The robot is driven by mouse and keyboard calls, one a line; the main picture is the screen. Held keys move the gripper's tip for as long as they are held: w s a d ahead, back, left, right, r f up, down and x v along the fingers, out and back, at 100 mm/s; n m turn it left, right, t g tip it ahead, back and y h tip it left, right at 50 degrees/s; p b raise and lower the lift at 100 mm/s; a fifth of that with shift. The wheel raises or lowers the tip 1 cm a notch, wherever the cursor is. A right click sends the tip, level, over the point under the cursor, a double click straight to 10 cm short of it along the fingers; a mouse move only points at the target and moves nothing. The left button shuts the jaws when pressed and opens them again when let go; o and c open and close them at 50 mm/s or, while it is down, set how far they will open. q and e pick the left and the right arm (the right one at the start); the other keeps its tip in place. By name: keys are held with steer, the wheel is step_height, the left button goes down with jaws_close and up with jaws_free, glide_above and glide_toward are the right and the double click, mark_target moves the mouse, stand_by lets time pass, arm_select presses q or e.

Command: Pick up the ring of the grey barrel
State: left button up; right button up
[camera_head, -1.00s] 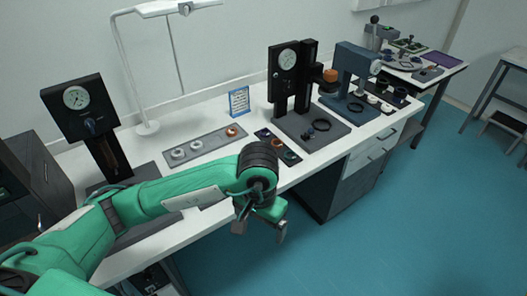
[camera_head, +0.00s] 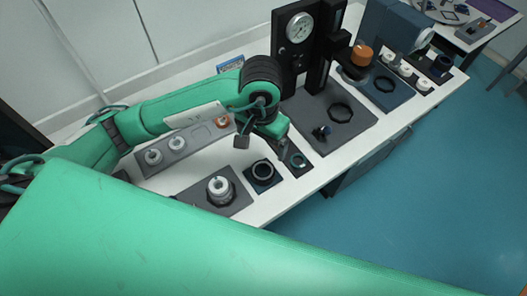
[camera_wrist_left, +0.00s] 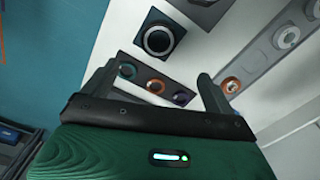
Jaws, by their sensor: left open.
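A grey barrel-like part (camera_head: 221,190) stands on a dark plate near the table's front; I cannot tell which ring belongs to it. A thick black ring (camera_head: 262,171) lies on a dark blue pad and shows in the left wrist view (camera_wrist_left: 144,45). A dark strip holds a teal ring (camera_head: 298,160); the left wrist view shows this teal ring (camera_wrist_left: 127,71), an orange ring (camera_wrist_left: 155,86) and a dark bluish ring (camera_wrist_left: 180,98) in a row. My left gripper (camera_head: 262,146) is open and empty above the strip; its fingers (camera_wrist_left: 155,80) frame the row. My right gripper is out of view.
A grey tray (camera_head: 191,153) with white parts and an orange ring (camera_head: 222,121) lies left of the gripper. White tabletop is bare near the front edge.

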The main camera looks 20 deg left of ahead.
mark_target(263, 170)
arm_select(q)
step_height(263, 170, down, 7)
steer(key=shift+s+f+p, duration=0.15)
steer(key=shift+p, duration=0.85)
steer(key=shift+f, duration=0.4)
steer(key=shift+d+f+p, duration=0.1)
steer(key=shift+f+p, duration=0.35)
steer(key=shift+p, duration=0.1)
step_height(263, 170, down, 3)
steer(key=shift+r+p, duration=0.1)
steer(key=shift+p, duration=0.75)
steer(key=shift+f, duration=0.8)
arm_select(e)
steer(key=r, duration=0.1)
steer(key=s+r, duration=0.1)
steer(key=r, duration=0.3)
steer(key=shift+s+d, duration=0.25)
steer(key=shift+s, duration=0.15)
arm_select(q)
steer(key=shift+c, duration=0.2)
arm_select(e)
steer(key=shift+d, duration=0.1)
arm_select(q)
steer(key=c, duration=1)
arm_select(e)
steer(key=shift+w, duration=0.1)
